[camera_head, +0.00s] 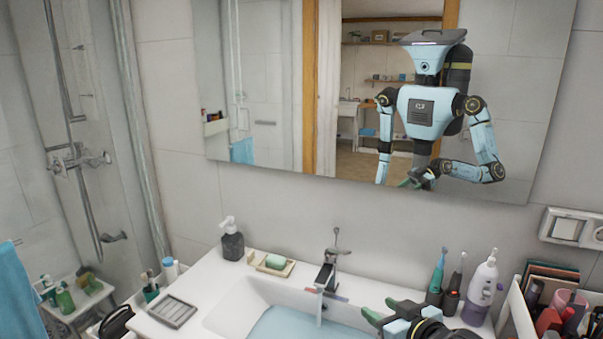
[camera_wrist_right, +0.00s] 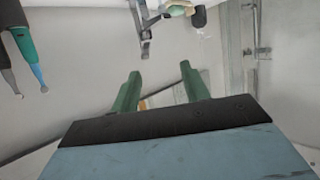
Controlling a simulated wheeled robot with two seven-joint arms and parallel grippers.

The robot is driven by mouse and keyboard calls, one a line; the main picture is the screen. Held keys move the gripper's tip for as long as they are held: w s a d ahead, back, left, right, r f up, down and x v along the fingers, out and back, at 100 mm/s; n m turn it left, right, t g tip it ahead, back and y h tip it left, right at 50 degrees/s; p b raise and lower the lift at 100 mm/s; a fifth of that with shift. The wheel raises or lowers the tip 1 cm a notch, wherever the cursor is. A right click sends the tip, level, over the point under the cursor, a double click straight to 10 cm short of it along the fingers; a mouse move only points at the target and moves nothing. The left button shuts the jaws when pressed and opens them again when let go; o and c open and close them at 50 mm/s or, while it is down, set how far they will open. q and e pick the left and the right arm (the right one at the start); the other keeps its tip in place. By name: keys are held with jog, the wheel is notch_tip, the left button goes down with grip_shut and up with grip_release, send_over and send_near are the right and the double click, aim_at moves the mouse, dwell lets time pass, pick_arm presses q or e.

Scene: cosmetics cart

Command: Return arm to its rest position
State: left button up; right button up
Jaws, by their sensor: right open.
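My right gripper (camera_head: 381,311) is at the lower middle of the head view, over the right part of the basin. Its two green fingers are apart. In the right wrist view the open jaws (camera_wrist_right: 160,72) have nothing between them, only background behind. My left gripper does not show directly. The mirror (camera_head: 270,110) reflects my body and arms.
The faucet (camera_head: 327,277) stands left of my right gripper, over the white basin (camera_head: 232,312). Right of it are a teal electric toothbrush (camera_head: 437,272), a white-topped pump bottle (camera_head: 482,285) and a filled cosmetics cart (camera_head: 519,318). A soap dish (camera_head: 256,262) and dark dispenser (camera_head: 232,246) stand left.

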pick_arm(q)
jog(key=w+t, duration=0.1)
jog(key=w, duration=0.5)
pick_arm(e)
jog(key=s+d+f+m+g+h, duration=0.1)
jog(key=s+d+f+g+h, duration=0.2)
jog(key=s, duration=0.8)
jog(key=s+f+m+g, duration=0.1)
jog(key=s+f+g, duration=0.3)
jog(key=s, duration=0.6)
jog(key=s+d+f+g+h, duration=0.2)
jog(key=s+f, duration=0.3)
jog(key=s, duration=0.6)
notch_tip(320, 180, down, 31)
jog(key=s+g+b, duration=0.2)
jog(key=b, duration=0.5)
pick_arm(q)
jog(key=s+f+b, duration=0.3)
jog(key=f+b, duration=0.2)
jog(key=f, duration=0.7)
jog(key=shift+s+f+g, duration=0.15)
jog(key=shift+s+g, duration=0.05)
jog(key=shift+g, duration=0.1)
pick_arm(e)
jog(key=s+d+f, duration=0.3)
jog(key=s+f, duration=1.3)
jog(key=f, duration=0.4)
jog(key=shift+s+d+f+g, duration=0.15)
jog(key=shift+s+f+g, duration=0.05)
jog(key=shift+f+g, duration=0.2)
